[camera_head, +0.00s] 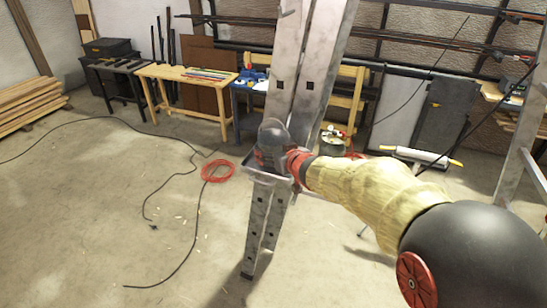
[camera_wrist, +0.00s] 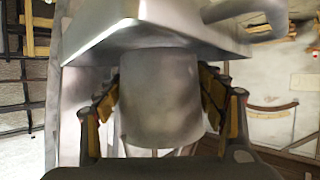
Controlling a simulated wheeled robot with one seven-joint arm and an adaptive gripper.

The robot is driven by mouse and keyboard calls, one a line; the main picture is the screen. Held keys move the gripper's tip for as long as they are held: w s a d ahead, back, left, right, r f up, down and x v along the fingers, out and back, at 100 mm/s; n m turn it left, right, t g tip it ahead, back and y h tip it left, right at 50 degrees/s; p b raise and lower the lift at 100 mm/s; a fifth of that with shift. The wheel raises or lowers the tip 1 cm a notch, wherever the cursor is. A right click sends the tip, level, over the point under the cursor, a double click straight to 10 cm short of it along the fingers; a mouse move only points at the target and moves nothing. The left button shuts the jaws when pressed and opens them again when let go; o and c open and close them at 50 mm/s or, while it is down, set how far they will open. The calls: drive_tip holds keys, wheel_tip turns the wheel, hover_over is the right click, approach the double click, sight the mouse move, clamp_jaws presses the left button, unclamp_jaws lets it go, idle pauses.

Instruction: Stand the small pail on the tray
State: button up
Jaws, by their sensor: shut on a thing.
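The small pail (camera_wrist: 160,95) is a plain grey cylinder in the wrist view. My gripper (camera_wrist: 162,100) is shut on it, with yellow pads against both sides. In the head view the tray (camera_head: 262,177) is fixed partway up the ladder. My gripper (camera_head: 273,154) is right at the tray there, with a rounded grey shape at its top. The pail's base is hidden.
The metal ladder (camera_head: 285,75) rises at the centre, close to my gripper. A red cable coil (camera_head: 218,171) and black cables lie on the floor. A wooden workbench (camera_head: 187,77) stands at the back left, and another ladder (camera_head: 525,165) at the right. The front left floor is mostly clear.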

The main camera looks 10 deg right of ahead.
drive_tip(key=shift+f, duration=0.6)
drive_tip(key=shift+f, duration=0.2)
drive_tip(key=o, duration=1.3)
drive_tip(key=shift+c, duration=0.2)
